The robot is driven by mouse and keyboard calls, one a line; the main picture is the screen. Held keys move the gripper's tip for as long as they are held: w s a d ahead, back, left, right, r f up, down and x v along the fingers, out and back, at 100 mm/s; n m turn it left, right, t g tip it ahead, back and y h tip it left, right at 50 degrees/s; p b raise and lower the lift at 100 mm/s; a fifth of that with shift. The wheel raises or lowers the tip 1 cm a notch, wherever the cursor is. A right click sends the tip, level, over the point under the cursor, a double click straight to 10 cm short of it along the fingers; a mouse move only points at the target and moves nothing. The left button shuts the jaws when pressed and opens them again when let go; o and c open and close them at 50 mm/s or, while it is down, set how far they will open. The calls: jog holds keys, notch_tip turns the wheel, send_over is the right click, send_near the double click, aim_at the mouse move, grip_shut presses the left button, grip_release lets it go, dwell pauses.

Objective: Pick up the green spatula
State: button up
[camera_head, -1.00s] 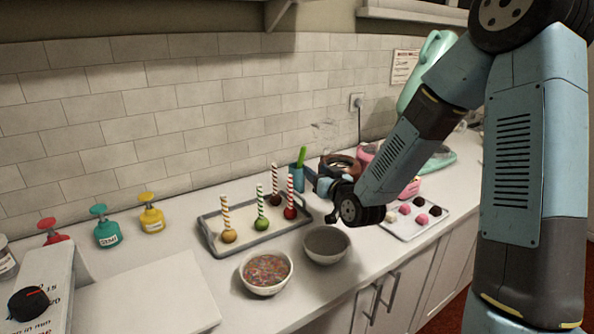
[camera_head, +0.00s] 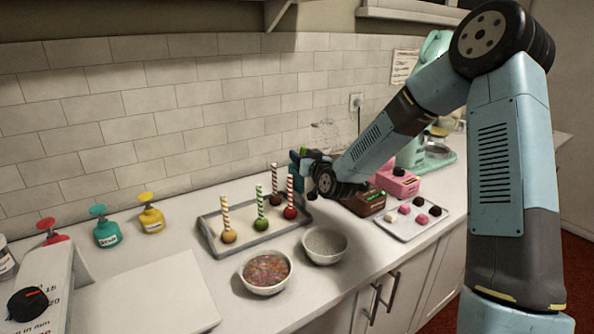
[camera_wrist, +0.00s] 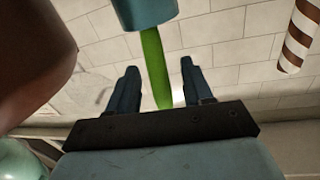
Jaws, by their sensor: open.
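The green spatula (camera_wrist: 155,65) shows in the wrist view as a long green handle standing out of a blue cup (camera_wrist: 145,12). My gripper (camera_wrist: 157,75) is open, with one finger on each side of the green handle. I see gaps between the handle and both fingers, so it is not gripped. In the head view my gripper (camera_head: 300,158) is at the back of the counter, behind the cake pops. There it hides most of the cup, and only a small green bit of the spatula (camera_head: 304,152) shows.
A tray (camera_head: 262,238) with several upright striped-stick cake pops stands just in front of my gripper. A brown box (camera_head: 366,203) and a pink box (camera_head: 400,183) are to its right. Two bowls (camera_head: 325,245) (camera_head: 266,286) stand at the counter's front. The tiled wall is close behind.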

jog(key=shift+x, duration=1.1)
jog(key=shift+c, duration=0.3)
grip_shut()
